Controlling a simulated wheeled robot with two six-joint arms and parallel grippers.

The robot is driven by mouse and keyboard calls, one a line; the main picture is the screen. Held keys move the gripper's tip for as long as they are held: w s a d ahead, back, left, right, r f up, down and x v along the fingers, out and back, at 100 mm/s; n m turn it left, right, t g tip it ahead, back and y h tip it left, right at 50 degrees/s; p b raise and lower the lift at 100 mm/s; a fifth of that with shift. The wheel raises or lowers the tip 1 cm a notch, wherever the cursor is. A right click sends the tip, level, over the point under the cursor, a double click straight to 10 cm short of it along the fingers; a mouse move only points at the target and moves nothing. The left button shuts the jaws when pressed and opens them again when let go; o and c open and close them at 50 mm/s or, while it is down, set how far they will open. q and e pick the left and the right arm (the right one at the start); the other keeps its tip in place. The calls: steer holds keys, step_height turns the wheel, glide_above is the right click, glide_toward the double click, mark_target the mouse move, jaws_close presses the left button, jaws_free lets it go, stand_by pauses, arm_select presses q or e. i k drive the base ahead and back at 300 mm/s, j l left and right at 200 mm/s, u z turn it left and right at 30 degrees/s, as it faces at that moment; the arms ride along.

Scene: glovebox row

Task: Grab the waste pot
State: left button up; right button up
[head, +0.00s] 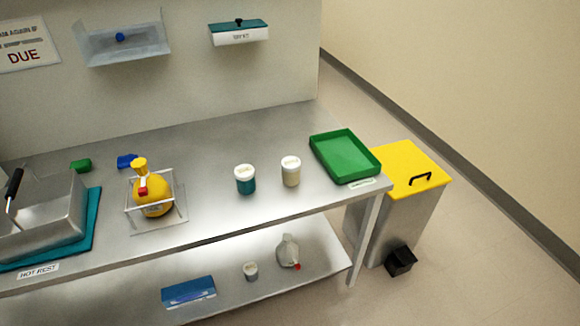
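Two lidded pots stand upright on the steel bench (240,135), right of its middle. One pot has a teal body and white lid (245,181). The other pot has a beige body and white lid (290,172) and stands just to its right, apart from it. A smaller pale pot (251,271) stands on the lower shelf. The labels are too small to read, so I cannot tell which one is the waste pot. Neither of my grippers shows in the head view.
A green tray (316,144) lies at the bench's right end. A yellow flask in a wire frame (170,215) stands left of the pots. A yellow-lidded bin (405,165) stands beyond the right end. The lower shelf holds a blue box (188,291) and a jug (288,251).

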mark_target(291, 165)
steer(key=i+l+u, duration=0.1)
steer(key=l, duration=0.25)
steer(key=i+l+u, duration=0.1)
steer(key=i+l, duration=0.2)
steer(key=i+l+u, duration=0.1)
steer(key=l, duration=0.4)
steer(key=i, duration=0.1)
